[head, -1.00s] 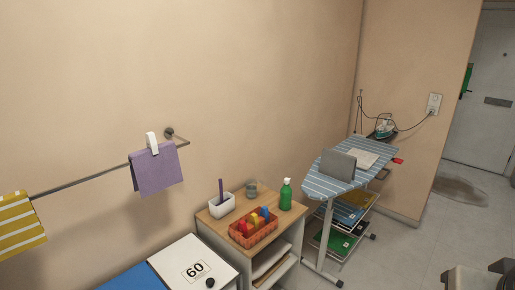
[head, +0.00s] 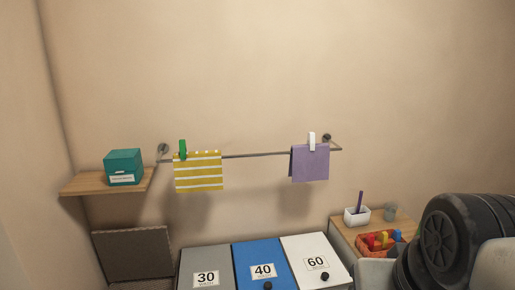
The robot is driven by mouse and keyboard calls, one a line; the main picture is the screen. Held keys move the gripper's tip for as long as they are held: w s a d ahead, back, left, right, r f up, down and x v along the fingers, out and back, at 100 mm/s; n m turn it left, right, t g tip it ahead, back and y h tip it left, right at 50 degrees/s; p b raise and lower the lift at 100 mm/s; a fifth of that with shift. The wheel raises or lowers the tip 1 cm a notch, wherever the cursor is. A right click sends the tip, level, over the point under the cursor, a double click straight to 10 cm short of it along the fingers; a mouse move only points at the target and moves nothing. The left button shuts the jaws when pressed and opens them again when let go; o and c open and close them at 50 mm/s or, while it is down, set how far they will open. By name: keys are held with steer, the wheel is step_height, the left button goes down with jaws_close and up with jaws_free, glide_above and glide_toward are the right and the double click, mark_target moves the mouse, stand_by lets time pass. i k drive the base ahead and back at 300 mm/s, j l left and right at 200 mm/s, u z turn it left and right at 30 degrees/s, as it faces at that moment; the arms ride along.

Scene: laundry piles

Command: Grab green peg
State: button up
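A green peg (head: 182,149) is clipped upright over the wall rail, at the left end of a yellow and white striped cloth (head: 198,172). The cloth hangs from the rail near its left end. My arm fills the lower right of the head view, well to the right of the peg. My gripper's fingers are not in view.
A purple cloth (head: 310,163) hangs at the rail's (head: 255,155) right end under a white peg (head: 311,141). A teal box (head: 123,166) stands on a wooden shelf (head: 75,184) left of the rail. Below are bins marked 30 (head: 205,260), 40 (head: 250,252) and 60 (head: 305,245). A basket of coloured pegs (head: 372,250) is lower right.

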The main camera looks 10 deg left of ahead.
mark_target(182, 146)
steer(key=u, duration=1.05)
